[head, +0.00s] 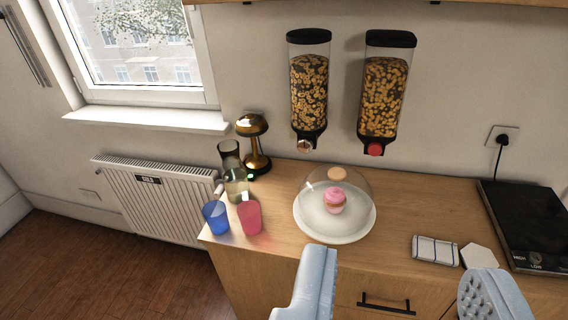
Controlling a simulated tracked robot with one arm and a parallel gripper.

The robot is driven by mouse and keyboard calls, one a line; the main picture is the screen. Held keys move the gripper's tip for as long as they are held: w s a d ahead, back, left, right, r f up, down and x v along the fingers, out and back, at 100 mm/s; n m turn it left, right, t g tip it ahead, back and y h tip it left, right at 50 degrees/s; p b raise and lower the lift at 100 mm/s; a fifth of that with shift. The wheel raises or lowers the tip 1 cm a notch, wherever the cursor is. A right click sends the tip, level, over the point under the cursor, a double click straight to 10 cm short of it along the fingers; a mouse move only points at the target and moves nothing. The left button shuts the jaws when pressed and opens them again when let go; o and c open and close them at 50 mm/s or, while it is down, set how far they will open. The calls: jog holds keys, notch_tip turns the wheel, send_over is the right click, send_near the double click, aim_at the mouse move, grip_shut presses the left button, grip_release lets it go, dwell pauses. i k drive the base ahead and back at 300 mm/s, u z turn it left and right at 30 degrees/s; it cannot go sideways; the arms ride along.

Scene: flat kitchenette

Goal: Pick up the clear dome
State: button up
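The clear dome (318,184) sits over a white plate (334,237) on the wooden counter, with a round tan knob on its top. A pink cupcake (335,201) shows through it on the plate. My gripper (400,290) is open and empty at the bottom of the view, its two pale blue fingers spread wide apart. It is in front of the counter, nearer to me than the dome and a little to the right of it. Nothing hides the dome.
A blue cup (215,217), a pink cup (250,217), a glass jug (236,185) and a brass lamp (254,145) stand left of the plate. Two cereal dispensers (309,90) hang above. A folded cloth (435,250) and a black hob (530,225) are right. Counter between plate and cloth is clear.

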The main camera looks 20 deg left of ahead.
aim_at(335, 200)
jog(key=u, duration=0.25)
jog(key=i, duration=0.85)
jog(key=u, duration=0.3)
